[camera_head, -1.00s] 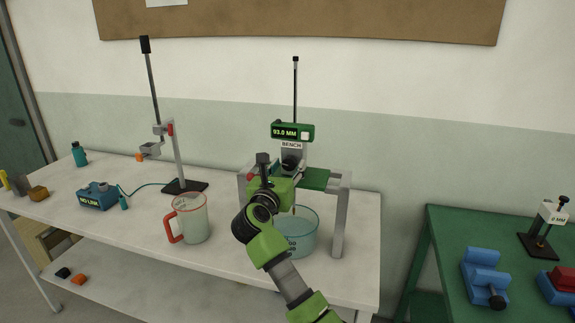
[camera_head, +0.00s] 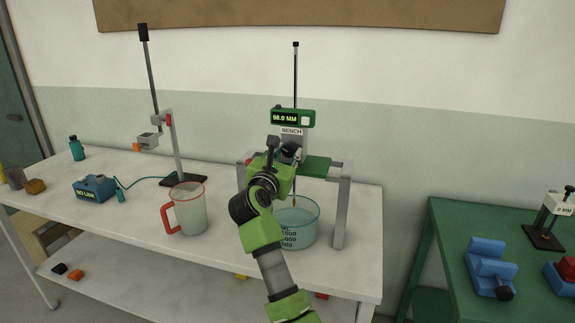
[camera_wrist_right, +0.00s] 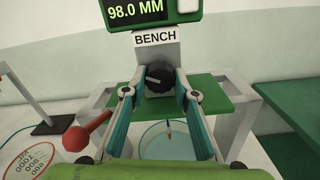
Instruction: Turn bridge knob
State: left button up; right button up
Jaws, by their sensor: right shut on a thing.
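The bridge (camera_head: 345,205) is a grey frame with a green crosspiece, standing over a clear bowl (camera_head: 312,215). Its black knob (camera_wrist_right: 158,78) sits below the BENCH label, with a white mark on its face. The green display (camera_wrist_right: 135,12) above reads 98.0 MM; it also shows in the head view (camera_head: 292,118). My right gripper (camera_wrist_right: 158,90) is shut on the knob, one finger on each side. In the head view my right gripper (camera_head: 284,152) partly hides the knob and the bridge's left side. My left gripper is not in view.
A jug (camera_head: 190,212) with a red handle stands left of the bowl. Further left are a stand (camera_head: 178,150) and a blue NO LINK box (camera_head: 95,188). A thin probe (camera_wrist_right: 169,128) hangs over the bowl. A green table (camera_head: 440,240) is at right.

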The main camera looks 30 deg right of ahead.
jog(key=shift+f+m+b, duration=0.15)
jog(key=shift+m+b, duration=0.45)
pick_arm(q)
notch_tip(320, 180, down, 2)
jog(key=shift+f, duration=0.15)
pick_arm(e)
jog(key=o, duration=1.1)
